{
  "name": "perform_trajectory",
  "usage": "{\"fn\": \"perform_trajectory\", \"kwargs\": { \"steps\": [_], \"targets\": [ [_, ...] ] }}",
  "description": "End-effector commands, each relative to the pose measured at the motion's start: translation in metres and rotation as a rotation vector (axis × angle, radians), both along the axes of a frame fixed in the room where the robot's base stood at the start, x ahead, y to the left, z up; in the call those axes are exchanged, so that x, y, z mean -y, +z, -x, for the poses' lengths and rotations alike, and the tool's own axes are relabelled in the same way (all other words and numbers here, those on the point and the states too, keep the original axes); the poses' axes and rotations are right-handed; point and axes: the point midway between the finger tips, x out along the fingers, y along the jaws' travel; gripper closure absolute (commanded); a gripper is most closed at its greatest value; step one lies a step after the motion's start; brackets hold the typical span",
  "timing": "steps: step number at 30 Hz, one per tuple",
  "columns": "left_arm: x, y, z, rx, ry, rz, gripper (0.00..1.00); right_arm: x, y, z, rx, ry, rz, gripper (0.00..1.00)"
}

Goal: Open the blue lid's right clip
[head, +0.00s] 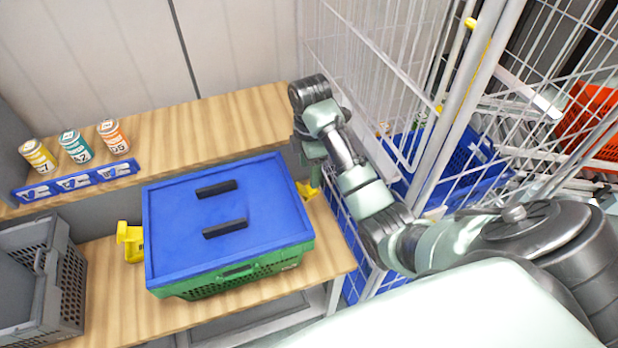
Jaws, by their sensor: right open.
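The blue lid (228,213) lies flat on a green crate (240,279) on the wooden table. It has two black handles on top. The yellow right clip (307,190) sticks out at the lid's right edge, partly hidden by my right gripper. A yellow left clip (130,241) juts out at the lid's left edge. My right gripper (310,170) is at the right side of the lid, just above and beside the right clip. It is open; whether it touches the clip cannot be told. My left gripper is not in view.
A grey crate (43,275) stands at the left. Several cans, one of them orange and white (113,137), stand on the back shelf behind a blue label strip (76,182). A white wire cage (375,85) rises close to my right arm.

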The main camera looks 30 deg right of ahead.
Motion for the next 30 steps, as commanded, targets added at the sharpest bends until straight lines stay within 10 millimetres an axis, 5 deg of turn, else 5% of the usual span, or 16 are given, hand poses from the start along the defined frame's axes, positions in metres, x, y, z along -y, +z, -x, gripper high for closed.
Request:
{"fn": "perform_trajectory", "kwargs": {
  "steps": [9, 15, 26, 30],
  "targets": [
    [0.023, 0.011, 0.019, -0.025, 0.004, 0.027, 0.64, -0.001, -0.042, 0.002, -0.005, 0.009, -0.003, 0.42],
    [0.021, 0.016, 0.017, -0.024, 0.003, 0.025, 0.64, 0.000, -0.069, 0.001, -0.005, 0.009, -0.002, 0.42],
    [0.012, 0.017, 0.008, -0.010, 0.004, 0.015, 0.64, 0.000, -0.077, 0.001, -0.002, 0.008, 0.000, 0.42],
    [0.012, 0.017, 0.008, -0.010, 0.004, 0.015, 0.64, 0.000, -0.077, 0.001, -0.002, 0.008, 0.000, 0.75]
  ]
}}
